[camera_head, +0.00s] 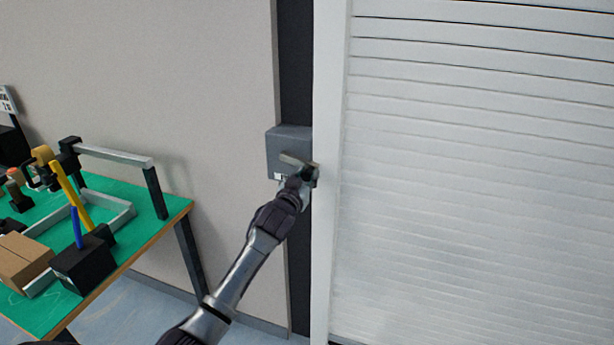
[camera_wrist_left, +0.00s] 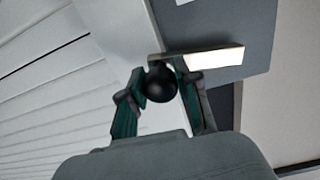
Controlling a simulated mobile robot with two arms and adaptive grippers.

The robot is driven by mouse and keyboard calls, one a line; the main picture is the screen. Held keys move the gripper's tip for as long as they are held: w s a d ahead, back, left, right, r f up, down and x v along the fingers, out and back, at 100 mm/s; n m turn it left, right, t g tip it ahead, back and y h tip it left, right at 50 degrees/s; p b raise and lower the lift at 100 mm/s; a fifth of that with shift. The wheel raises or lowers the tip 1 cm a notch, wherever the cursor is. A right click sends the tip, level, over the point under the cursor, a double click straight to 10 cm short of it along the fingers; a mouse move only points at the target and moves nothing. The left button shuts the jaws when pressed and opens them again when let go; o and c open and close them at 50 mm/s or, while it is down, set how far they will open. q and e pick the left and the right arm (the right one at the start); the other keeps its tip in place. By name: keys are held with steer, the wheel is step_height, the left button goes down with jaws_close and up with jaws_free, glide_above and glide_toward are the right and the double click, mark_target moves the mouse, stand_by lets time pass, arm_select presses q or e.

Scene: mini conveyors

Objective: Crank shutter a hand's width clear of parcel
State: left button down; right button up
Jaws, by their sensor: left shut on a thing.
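The white slatted shutter (camera_head: 470,170) fills the right of the head view. A grey crank box (camera_head: 289,142) sits on the dark strip left of the shutter's frame. My left gripper (camera_head: 300,180) is at this box. In the left wrist view, my left gripper (camera_wrist_left: 165,88) is shut on the round black crank knob (camera_wrist_left: 161,84), with a finger on each side. A pale crank arm (camera_wrist_left: 215,58) runs from near the knob in front of the grey box. My right gripper is not in view.
A green-topped table (camera_head: 160,211) stands at the left with a cardboard box (camera_head: 22,262), a black block (camera_head: 82,265) and a grey rail frame (camera_head: 112,155) on it. The floor between table and shutter is clear where visible.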

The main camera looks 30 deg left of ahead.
arm_select(q)
steer(key=s+a+f+m+b, duration=0.1)
steer(key=a+f+m, duration=0.2)
steer(key=m, duration=0.6)
steer(key=s+a+f+m+b, duration=0.1)
steer(key=a+f+m+b, duration=0.1)
steer(key=a+m, duration=0.5)
steer(key=shift+s+a+f+m, duration=0.2)
steer(key=shift+f+m, duration=0.6)
steer(key=shift+m, duration=0.7)
steer(key=c, duration=0.8)
jaws_free()
steer(key=shift+s, duration=0.1)
steer(key=v, duration=1.2)
